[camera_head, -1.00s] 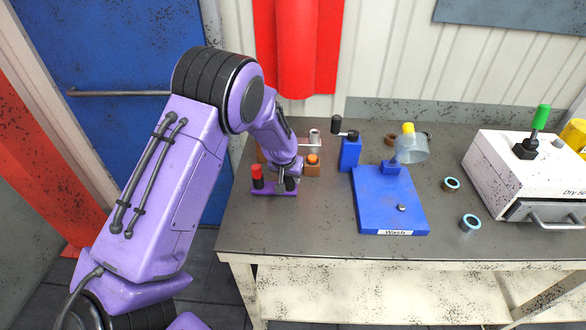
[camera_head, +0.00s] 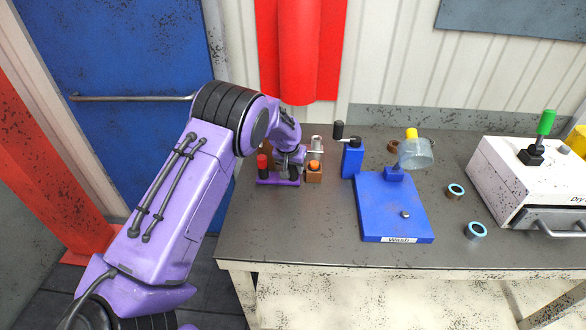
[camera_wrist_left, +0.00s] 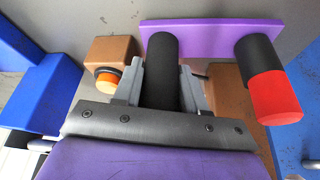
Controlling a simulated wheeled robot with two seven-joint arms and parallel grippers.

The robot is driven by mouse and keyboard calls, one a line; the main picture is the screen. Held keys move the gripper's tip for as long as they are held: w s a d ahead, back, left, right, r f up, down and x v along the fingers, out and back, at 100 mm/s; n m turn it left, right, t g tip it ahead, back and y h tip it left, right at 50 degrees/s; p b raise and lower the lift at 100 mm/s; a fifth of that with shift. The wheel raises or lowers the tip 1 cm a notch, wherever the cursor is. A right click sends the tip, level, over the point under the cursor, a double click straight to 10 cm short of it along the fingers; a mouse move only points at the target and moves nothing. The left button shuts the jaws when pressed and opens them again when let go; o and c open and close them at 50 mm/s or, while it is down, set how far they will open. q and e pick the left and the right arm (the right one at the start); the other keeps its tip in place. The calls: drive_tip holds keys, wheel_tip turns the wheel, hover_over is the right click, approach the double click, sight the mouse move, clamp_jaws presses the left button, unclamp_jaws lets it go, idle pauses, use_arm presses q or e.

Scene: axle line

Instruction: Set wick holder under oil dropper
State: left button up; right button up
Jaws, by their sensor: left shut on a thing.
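The piece I take as the wick holder is a purple base (camera_head: 272,181) with black posts, one capped red (camera_head: 263,162). In the left wrist view its purple plate (camera_wrist_left: 205,38) and red cap (camera_wrist_left: 274,97) show. My left gripper (camera_wrist_left: 160,85) is shut on the bare black post (camera_wrist_left: 163,70), one finger on each side. What I take as the oil dropper is a brown stand (camera_head: 314,176) with an orange button (camera_head: 314,165) and a silver cylinder (camera_head: 317,144). The purple base is close to its left; the arm hides part, so I cannot tell if it is under the dropper.
Right of these stand a blue wash station (camera_head: 392,212) with a clear cup (camera_head: 416,154) and a white box (camera_head: 520,180) with a green-handled lever. Two rings (camera_head: 476,231) lie between them. The front left of the table is clear. A red column (camera_head: 300,50) stands behind.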

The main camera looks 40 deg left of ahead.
use_arm(q)
drive_tip(key=shift+f+b, duration=0.3)
drive_tip(key=shift+f, duration=0.2)
idle(0.4)
drive_tip(key=o, duration=1.2)
drive_tip(key=shift+o, duration=0.6)
drive_tip(key=shift+d, duration=0.1)
drive_tip(key=a+b+v, duration=0.1)
drive_tip(key=b+v, duration=0.1)
drive_tip(key=v, duration=0.8)
drive_tip(key=shift+d+r+b, duration=0.2)
drive_tip(key=shift+d+b, duration=0.05)
drive_tip(key=shift+b, duration=0.1)
drive_tip(key=shift+s, duration=0.1)
